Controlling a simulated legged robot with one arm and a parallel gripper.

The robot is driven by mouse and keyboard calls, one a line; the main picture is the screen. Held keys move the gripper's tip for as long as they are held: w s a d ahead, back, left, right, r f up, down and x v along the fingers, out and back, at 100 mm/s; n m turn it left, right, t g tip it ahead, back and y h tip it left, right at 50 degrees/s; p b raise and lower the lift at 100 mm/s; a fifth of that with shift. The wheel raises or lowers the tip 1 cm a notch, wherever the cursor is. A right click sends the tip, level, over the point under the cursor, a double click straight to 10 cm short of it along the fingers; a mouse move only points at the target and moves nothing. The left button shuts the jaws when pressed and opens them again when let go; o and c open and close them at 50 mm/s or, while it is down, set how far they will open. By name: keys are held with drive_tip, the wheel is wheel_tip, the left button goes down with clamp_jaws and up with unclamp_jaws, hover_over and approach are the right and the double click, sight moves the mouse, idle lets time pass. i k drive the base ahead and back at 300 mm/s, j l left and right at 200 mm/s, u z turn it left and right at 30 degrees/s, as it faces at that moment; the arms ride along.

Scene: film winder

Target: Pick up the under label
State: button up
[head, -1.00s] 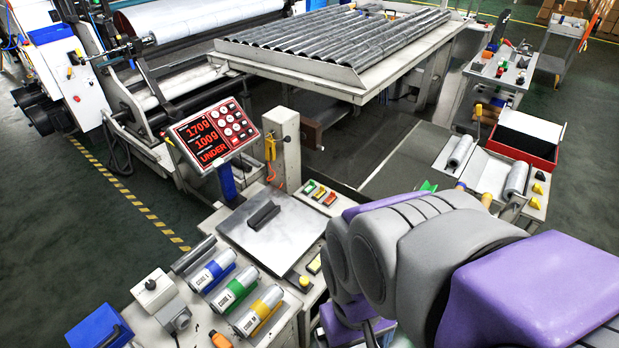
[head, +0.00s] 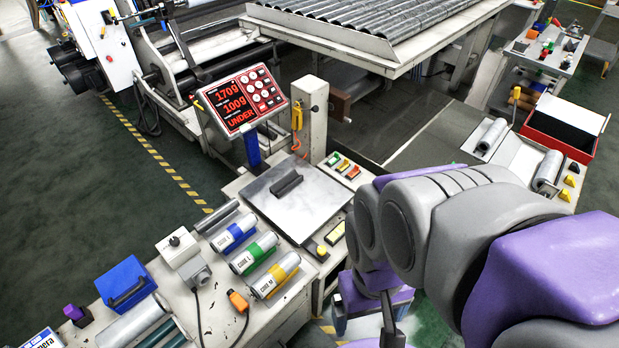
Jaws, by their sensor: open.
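Three small coloured pieces, green (head: 332,158), yellow (head: 343,166) and orange-red (head: 353,173), sit in a row on the bench right of the scale plate. They may be the labels, but they are too small to read, so I cannot tell which is the under label. A dark bar-shaped piece (head: 287,184) lies on the scale plate (head: 266,211). My purple and grey arm fills the lower right, to the right of the bench. I cannot make out my gripper's jaws.
Three cylinders with blue (head: 232,236), green (head: 254,252) and yellow (head: 275,275) bands lie on the front bench. A blue box (head: 127,284) stands at its left. A grey post (head: 313,120) rises behind the scale. A red tray (head: 560,132) sits at right. Floor at left is clear.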

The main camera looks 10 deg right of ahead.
sight(344, 164)
drive_tip(key=l+u, duration=0.1)
drive_tip(key=l, duration=0.6)
drive_tip(key=i+l, duration=0.1)
drive_tip(key=l, duration=0.55)
drive_tip(key=i+l+u, duration=0.3)
drive_tip(key=i+l, duration=0.65)
drive_tip(key=i, duration=0.15)
